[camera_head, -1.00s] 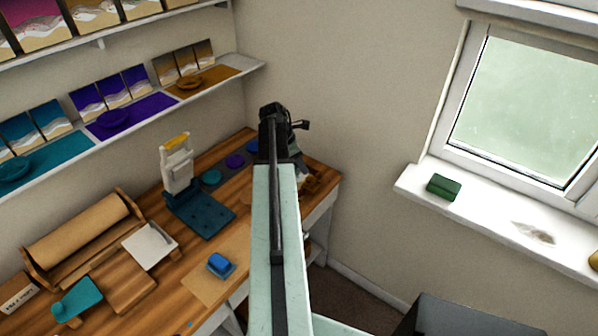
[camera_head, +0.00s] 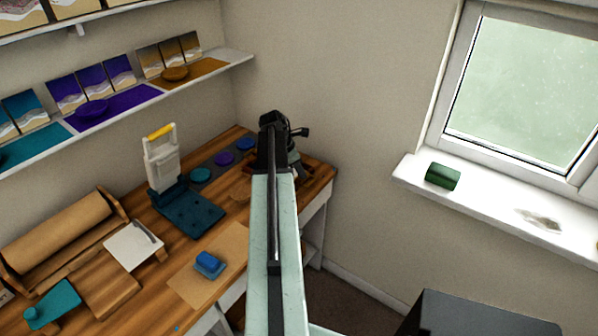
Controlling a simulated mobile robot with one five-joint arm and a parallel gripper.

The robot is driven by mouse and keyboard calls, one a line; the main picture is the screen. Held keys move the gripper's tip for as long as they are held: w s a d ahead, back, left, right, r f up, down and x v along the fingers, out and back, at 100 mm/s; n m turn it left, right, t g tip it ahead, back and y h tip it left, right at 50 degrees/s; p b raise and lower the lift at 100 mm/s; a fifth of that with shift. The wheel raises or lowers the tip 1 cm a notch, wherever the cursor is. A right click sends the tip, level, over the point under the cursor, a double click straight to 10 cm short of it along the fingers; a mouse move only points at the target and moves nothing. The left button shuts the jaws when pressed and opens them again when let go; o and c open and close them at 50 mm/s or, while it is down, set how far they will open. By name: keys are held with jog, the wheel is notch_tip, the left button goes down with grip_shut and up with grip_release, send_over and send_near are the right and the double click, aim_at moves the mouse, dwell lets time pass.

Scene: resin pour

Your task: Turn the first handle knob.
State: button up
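I cannot make out a handle knob for certain; part of the bench corner is hidden behind my arm. My gripper (camera_head: 274,122) is at the far end of my arm, above the back right corner of the wooden bench (camera_head: 110,290). Its fingers are not clear, so I cannot tell whether it is open or holds anything.
Round teal, purple and blue discs (camera_head: 223,158) lie along the bench's back. A blue block (camera_head: 208,262), a white tray (camera_head: 133,245) and a paper roll (camera_head: 60,230) are nearer. A shelf (camera_head: 140,104) runs above. A green object (camera_head: 442,176) lies on the window sill (camera_head: 480,205).

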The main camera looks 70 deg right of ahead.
grip_shut()
jog(key=shift+w+d, duration=0.1)
jog(key=m+y, duration=0.1)
jog(key=m, duration=0.1)
jog(key=m+y, duration=0.1)
jog(key=m, duration=0.2)
jog(key=shift+d+m+g, duration=0.2)
jog(key=shift+m+g, duration=0.1)
jog(key=shift+g, duration=0.1)
jog(key=m, duration=0.2)
jog(key=m+y, duration=0.1)
jog(key=m, duration=0.1)
jog(key=shift+d+y, duration=0.15)
jog(key=shift+y, duration=0.15)
jog(key=shift+m+y, duration=0.7)
jog(key=shift+m, duration=1.4)
